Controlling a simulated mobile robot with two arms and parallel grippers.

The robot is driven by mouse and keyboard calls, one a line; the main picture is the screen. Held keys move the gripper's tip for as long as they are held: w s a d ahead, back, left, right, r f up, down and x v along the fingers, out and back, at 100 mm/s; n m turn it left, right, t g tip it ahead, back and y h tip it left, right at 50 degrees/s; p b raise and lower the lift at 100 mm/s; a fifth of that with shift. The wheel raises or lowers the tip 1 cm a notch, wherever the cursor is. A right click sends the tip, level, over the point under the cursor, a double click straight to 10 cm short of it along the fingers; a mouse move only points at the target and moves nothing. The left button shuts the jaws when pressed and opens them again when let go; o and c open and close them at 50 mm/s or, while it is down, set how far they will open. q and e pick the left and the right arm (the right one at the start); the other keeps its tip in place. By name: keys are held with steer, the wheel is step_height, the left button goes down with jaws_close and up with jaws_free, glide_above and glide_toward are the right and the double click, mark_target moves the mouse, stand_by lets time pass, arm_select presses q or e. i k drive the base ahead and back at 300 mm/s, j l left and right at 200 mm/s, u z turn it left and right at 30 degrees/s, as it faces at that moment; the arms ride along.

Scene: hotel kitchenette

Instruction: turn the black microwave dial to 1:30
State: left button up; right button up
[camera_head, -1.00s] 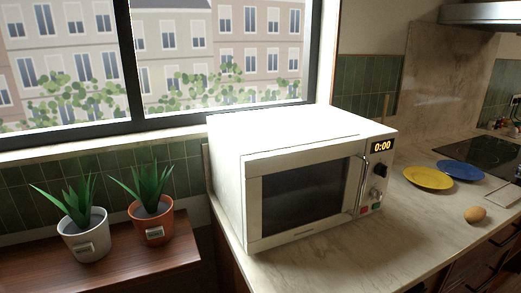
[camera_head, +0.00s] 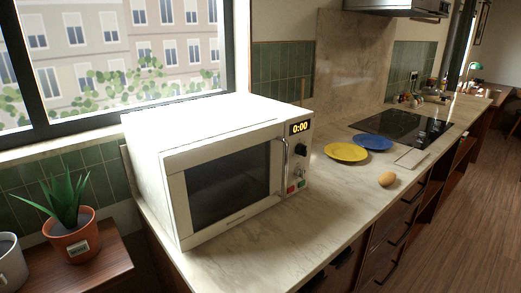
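A white microwave (camera_head: 215,165) stands on the marble counter, its door shut behind a silver vertical handle (camera_head: 284,163). Its display (camera_head: 300,128) reads 0:00 in yellow digits. Below the display is a black upper dial (camera_head: 302,150), with a second, partly shadowed knob (camera_head: 299,171) under it. A red button (camera_head: 290,189) and a green button (camera_head: 301,183) sit at the panel's bottom. Neither of my grippers shows in the head view.
A yellow plate (camera_head: 346,152), a blue plate (camera_head: 372,142) and a brown egg-shaped item (camera_head: 387,179) lie right of the microwave. A black cooktop (camera_head: 400,130) is farther back. The counter (camera_head: 265,240) before the microwave is clear.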

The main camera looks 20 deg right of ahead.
mark_target(301, 149)
steer(key=l+z, duration=0.1)
steer(key=l, duration=0.45)
steer(key=i+l, duration=0.1)
steer(key=l, duration=0.45)
steer(key=l+z, duration=0.15)
steer(key=l, duration=0.35)
steer(key=i+l, duration=0.1)
steer(key=l, duration=0.45)
steer(key=z, duration=0.05)
